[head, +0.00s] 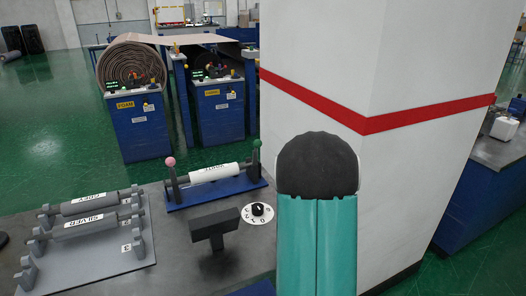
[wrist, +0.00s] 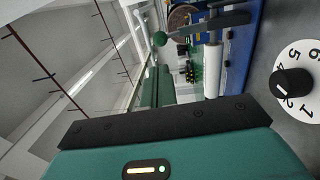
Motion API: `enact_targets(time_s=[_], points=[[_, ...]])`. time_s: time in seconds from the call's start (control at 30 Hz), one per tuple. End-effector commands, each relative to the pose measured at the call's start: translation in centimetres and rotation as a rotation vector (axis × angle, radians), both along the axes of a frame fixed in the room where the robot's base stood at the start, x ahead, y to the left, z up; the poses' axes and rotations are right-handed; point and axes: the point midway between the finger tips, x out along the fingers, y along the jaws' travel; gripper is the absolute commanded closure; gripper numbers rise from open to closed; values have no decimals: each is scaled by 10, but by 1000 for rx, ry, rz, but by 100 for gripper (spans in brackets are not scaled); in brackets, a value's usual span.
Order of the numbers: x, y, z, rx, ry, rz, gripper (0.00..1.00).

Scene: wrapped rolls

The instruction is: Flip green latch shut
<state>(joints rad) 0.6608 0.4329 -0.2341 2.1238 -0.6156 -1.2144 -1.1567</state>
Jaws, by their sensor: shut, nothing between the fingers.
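The green latch (head: 257,144) is a grey lever with a green ball at the right end of a white roll (head: 215,173). It stands upright from a blue base (head: 212,193). In the wrist view, which is turned sideways, its green ball (wrist: 160,39) and grey lever show at the top beside the roll. A pink-knobbed lever (head: 170,163) also stands upright at the roll's left end. My gripper's dark edge and teal body (wrist: 165,127) fill the bottom of the wrist view, apart from the latch.
A numbered dial (head: 259,211) with a black knob and a dark T-shaped object (head: 214,228) are in front of the base. Dark wrapped rolls (head: 90,216) lie on a grey stand at left. A white pillar (head: 400,60) rises at right. My teal arm covers the front centre.

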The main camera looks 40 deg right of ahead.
Motion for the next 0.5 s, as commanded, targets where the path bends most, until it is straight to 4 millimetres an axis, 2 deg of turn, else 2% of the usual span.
enact_targets(time_s=[0.5], points=[[93, -26, 8, 1, -1, 2, 100]])
